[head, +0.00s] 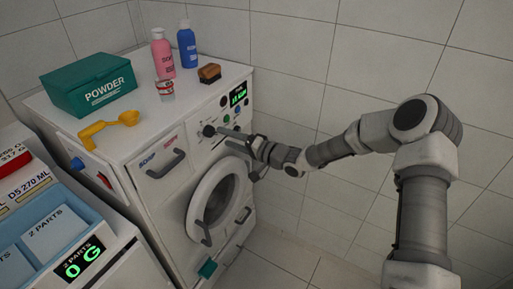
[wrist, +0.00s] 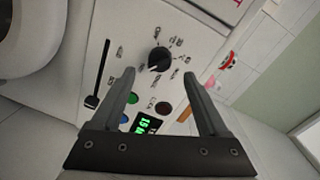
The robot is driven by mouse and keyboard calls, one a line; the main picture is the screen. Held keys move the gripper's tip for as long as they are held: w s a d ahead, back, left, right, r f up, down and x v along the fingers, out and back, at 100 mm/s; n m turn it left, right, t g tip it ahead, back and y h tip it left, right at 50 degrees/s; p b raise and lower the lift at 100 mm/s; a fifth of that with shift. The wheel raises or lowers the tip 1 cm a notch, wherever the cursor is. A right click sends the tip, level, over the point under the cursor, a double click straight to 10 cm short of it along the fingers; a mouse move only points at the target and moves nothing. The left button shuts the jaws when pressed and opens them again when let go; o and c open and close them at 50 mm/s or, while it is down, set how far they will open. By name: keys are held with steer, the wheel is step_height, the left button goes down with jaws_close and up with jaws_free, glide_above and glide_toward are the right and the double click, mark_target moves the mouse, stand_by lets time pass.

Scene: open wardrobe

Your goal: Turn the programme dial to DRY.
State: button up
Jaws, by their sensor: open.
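The programme dial (head: 208,131) is a black knob on the white front panel of the washing machine (head: 170,190). In the wrist view the dial (wrist: 158,58) has small dark labels around it, too small to read. I cannot tell for sure which label its pointer faces. My gripper (head: 226,134) is in front of the panel, close to the dial. In the wrist view my gripper (wrist: 159,75) is open and empty, its two fingers spread either side of the dial's line. I cannot tell whether either finger touches the dial.
A slider (wrist: 99,82), a green button (wrist: 134,97), a dark red button (wrist: 162,109) and a lit display (wrist: 146,124) are near the dial. A drawer handle (head: 167,164) and the round door (head: 217,198) jut out. Bottles (head: 162,55) and a powder box (head: 93,84) stand on top.

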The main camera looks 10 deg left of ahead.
steer(key=v, duration=1.2)
steer(key=shift+d, duration=0.15)
steer(key=w+d+r+n+t+h, duration=0.2)
steer(key=d+r+h, duration=0.1)
steer(key=d+h, duration=0.6)
steer(key=s+d+r+h, duration=0.6)
steer(key=d+r+h, duration=0.1)
steer(key=d+r, duration=0.25)
steer(key=s+d+r+g, duration=0.1)
steer(key=s+r, duration=0.1)
steer(key=s, duration=1)
steer(key=s+d+r+m+g, duration=0.1)
steer(key=s+r+g, duration=0.1)
steer(key=s, duration=1.1)
steer(key=shift+r, duration=0.5)
